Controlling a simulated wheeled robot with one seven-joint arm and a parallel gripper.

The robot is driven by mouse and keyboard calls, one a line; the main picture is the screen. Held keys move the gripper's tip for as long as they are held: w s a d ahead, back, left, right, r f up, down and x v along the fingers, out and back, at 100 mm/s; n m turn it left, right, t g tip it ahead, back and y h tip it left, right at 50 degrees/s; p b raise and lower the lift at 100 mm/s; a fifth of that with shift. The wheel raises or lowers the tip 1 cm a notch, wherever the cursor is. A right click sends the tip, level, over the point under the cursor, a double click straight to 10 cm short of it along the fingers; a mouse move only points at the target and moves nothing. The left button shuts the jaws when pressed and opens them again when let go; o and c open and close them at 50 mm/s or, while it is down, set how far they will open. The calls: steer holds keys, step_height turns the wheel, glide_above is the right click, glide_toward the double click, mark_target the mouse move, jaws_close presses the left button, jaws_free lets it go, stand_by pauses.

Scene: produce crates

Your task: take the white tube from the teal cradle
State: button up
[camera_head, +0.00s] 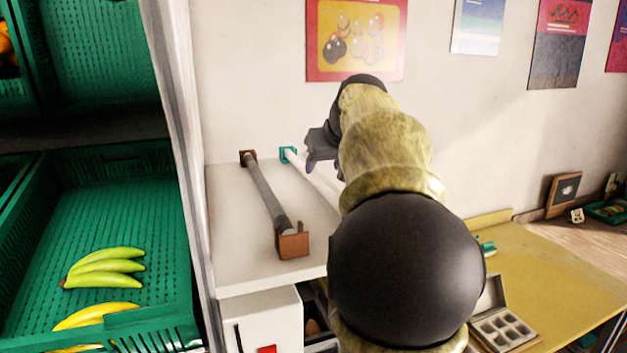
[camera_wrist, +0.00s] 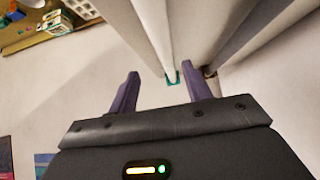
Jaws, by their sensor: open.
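The white tube (camera_head: 315,176) lies on a white counter, its far end in the teal cradle (camera_head: 288,153). My arm hides its near part in the head view. In the wrist view the white tube (camera_wrist: 158,40) runs from the top edge down to the teal cradle (camera_wrist: 172,78). My gripper (camera_wrist: 160,73) is open, with the tube's cradle end showing between its two purple fingers, closer to the right finger. In the head view my gripper (camera_head: 324,168) is over the tube's far part. I cannot tell whether the fingers are level with the tube.
A grey tube (camera_head: 265,192) rests in brown cradles (camera_head: 293,244) to the left of the white one. Green crates (camera_head: 150,200) with bananas stand at the left behind a post. The wall is close behind the counter (camera_head: 235,225). A yellow table (camera_head: 560,270) is at the right.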

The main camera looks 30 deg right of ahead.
mark_target(315, 176)
steer(key=shift+a+p+x, duration=0.2)
steer(key=shift+p+x, duration=0.3)
steer(key=shift+x, duration=0.65)
steer(key=shift+a+p+x, duration=0.25)
steer(key=shift+p+x, duration=0.2)
steer(key=shift+x, duration=0.7)
steer(key=shift+w+f, duration=0.3)
steer(key=shift+s, duration=0.1)
jaws_close()
steer(key=shift+r, duration=0.1)
step_height(315, 176, up, 10)
